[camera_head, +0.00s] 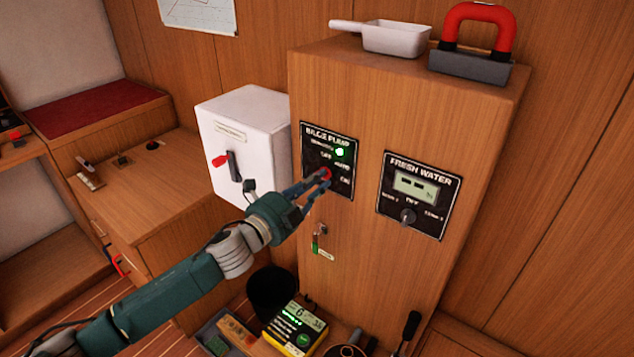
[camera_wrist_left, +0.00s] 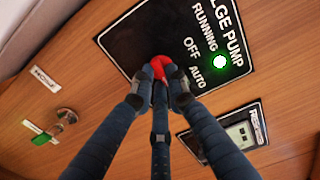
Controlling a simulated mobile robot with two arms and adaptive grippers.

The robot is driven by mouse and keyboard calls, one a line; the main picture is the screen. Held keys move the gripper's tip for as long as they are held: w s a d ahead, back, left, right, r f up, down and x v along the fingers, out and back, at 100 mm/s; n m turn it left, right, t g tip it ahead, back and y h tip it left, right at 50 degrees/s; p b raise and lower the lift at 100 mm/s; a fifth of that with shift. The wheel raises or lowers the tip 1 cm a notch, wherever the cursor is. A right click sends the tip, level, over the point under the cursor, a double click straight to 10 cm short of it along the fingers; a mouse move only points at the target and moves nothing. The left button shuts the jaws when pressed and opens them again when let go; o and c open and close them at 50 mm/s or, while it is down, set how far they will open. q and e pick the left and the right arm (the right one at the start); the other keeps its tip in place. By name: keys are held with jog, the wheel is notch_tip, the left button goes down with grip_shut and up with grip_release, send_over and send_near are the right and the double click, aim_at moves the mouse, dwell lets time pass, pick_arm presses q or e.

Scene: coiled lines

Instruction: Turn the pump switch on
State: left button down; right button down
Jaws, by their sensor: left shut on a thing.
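The black bilge pump panel (camera_head: 344,187) is on the front of the wooden cabinet. Its green running light (camera_head: 340,152) is lit; the light also shows in the left wrist view (camera_wrist_left: 220,61). The red switch knob (camera_head: 326,173) sits on the panel and shows between the fingers in the left wrist view (camera_wrist_left: 157,66). My left gripper (camera_head: 318,182) is shut on the red knob, its fingers around it. The fingers partly hide the knob, so its exact pointing is hard to tell. My right gripper is not in view.
The fresh water panel (camera_head: 419,194) with its own knob is to the right. A white box (camera_head: 243,143) with a red-handled lever is at left. A key with a green tag (camera_head: 316,243) hangs below. A white scoop (camera_head: 394,38) and a red-handled block (camera_head: 471,66) stand on top.

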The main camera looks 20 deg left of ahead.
pick_arm(q)
jog(key=shift+f, duration=0.15)
jog(key=c, duration=1.7)
grip_release()
jog(key=v, duration=1.2)
